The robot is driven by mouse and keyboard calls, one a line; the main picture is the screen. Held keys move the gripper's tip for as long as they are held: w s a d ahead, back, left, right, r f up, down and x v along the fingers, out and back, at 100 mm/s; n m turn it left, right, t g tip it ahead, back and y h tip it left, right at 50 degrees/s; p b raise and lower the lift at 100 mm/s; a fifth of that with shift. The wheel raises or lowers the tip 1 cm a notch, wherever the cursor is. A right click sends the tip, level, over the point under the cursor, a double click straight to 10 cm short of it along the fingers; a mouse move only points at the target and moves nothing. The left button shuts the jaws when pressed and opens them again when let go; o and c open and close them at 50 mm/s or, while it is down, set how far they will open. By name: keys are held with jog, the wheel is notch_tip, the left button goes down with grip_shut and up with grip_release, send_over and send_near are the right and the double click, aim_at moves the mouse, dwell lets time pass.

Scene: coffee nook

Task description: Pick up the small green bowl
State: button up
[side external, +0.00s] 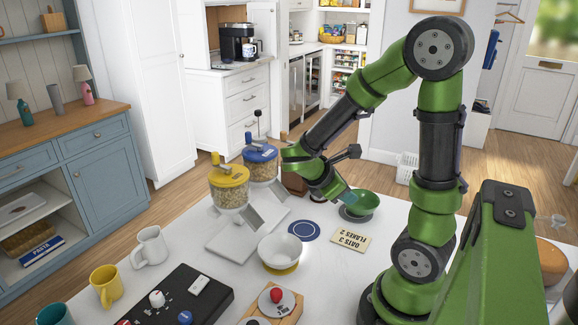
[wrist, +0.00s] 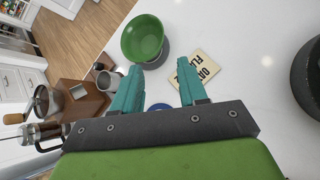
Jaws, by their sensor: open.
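The small green bowl (side external: 364,202) sits on a dark grey round base (side external: 347,216) towards the back of the white counter. In the wrist view the bowl (wrist: 143,37) is upright and looks empty, at the top centre-left, with the grey base (wrist: 157,60) partly under it. My gripper (wrist: 159,68) is open, its two teal fingers apart with nothing between them. The bowl lies beyond the fingertips, slightly left, apart from them in that view. In the side view my gripper (side external: 346,196) is beside the bowl's left side; whether it touches is unclear.
A card reading oats and flakes (side external: 350,237) and a blue round mat (side external: 303,231) lie near the bowl. A white bowl (side external: 280,250) stands on a yellow mat. Two cereal dispensers (side external: 229,188) stand left. A grey mug (wrist: 108,81) is left of the fingers.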

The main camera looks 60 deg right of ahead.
send_near(369, 211)
jog(key=x, duration=0.4)
jog(key=shift+d+r, duration=0.25)
jog(key=shift+r, duration=0.05)
jog(key=shift+w+x, duration=0.2)
jog(key=shift+x, duration=2.8)
jog(key=shift+a+f, duration=0.1)
jog(key=shift+f, duration=0.1)
grip_shut()
